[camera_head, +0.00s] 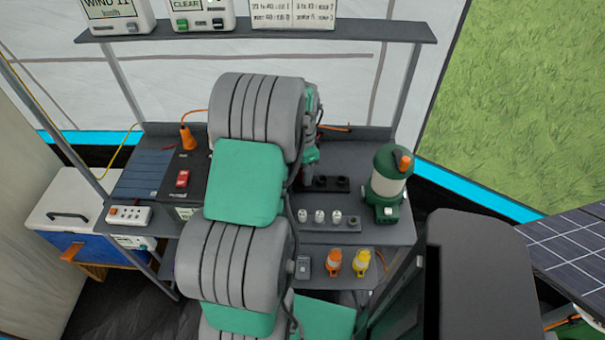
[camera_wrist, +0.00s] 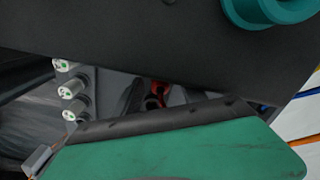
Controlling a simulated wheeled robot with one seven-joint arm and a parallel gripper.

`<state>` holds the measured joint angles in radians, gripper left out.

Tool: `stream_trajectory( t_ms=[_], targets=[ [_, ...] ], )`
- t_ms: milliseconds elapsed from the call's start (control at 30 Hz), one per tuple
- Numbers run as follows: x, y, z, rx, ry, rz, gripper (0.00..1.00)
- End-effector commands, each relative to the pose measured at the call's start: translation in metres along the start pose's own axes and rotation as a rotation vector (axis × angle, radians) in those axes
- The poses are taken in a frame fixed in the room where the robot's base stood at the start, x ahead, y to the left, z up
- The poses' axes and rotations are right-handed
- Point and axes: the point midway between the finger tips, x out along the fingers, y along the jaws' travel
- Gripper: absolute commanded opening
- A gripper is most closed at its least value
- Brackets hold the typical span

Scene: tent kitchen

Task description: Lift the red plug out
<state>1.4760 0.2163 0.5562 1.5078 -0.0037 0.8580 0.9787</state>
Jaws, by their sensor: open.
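A red thing, probably the red plug (camera_wrist: 157,92), shows small and dark in the wrist view, in the narrow gap between the parts of my gripper (camera_wrist: 172,101). It is partly covered, and I cannot tell whether the gripper touches it. In the head view my arm hides most of the gripper, with only bits showing beside the arm near a black socket strip (camera_head: 331,184) on the grey bench. My gripper is open. I cannot make out the plug's seat.
Several white-topped plugs (camera_head: 320,216) stand in a row near the bench front; they also show in the wrist view (camera_wrist: 72,88). A green lantern (camera_head: 387,186) stands right. An orange plug (camera_head: 334,262) and a yellow plug (camera_head: 360,262) sit lower. A black box with a red switch (camera_head: 182,179) is left.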

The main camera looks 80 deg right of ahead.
Motion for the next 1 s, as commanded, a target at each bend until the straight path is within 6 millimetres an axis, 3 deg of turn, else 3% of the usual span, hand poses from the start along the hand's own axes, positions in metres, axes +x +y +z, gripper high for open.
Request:
stream_trajectory(
  t_ms=[67,667,1000],
  targets=[
    [-0.0001,-0.0001,0.0000,0.000,0.000,0.000,0.49],
    [-0.0006,-0.0002,0.0001,0.000,0.000,0.000,0.00],
    [-0.0008,-0.0002,0.0000,0.000,0.000,-0.001,0.00]
  ],
)
